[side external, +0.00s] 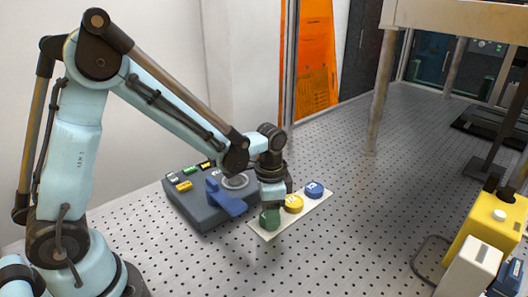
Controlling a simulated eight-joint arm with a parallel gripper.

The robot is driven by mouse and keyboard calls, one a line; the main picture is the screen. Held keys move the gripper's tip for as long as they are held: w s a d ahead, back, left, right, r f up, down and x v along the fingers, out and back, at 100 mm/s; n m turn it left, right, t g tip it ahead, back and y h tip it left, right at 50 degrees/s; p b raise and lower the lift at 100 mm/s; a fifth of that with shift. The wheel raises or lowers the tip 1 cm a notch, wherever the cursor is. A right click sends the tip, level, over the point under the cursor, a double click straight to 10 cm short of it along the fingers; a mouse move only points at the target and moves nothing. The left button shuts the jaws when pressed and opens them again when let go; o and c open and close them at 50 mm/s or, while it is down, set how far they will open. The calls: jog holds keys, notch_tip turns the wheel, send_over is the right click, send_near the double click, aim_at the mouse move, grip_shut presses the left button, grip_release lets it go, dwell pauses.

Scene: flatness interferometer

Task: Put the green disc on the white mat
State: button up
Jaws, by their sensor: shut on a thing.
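The green disc (269,217) is at the near left end of a white mat (290,220). My gripper (271,206) is shut on the green disc from above, and its body hides the disc's upper part. I cannot tell whether the disc touches the mat or is just above it. A yellow disc (293,203) lies on the middle of the mat. A blue disc (314,189) lies at the mat's far right end.
A dark grey instrument (185,205) with a blue lever (226,199) and coloured buttons stands left of the mat. A yellow box (495,225) and a white box (468,268) stand at the right. The perforated table (370,200) is clear between them and the mat.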

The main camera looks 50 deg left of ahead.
jog(key=o, duration=1.1)
jog(key=shift+f, duration=0.1)
jog(key=shift+c, duration=0.2)
notch_tip(320, 180, up, 12)
jog(key=s+a+n+t, duration=0.1)
jog(key=s+n+t, duration=0.1)
jog(key=s+a+r+n+t, duration=0.1)
jog(key=s+n+t, duration=0.1)
jog(key=s, duration=0.1)
jog(key=s+a+n+t, duration=0.1)
jog(key=s+n+t, duration=0.1)
jog(key=s, duration=0.1)
jog(key=shift+a+r, duration=0.1)
jog(key=shift+r, duration=0.05)
jog(key=shift+s+a+f+n+t, duration=0.2)
jog(key=shift+s+n+t, duration=0.2)
jog(key=shift+t, duration=0.2)
jog(key=shift+w, duration=0.1)
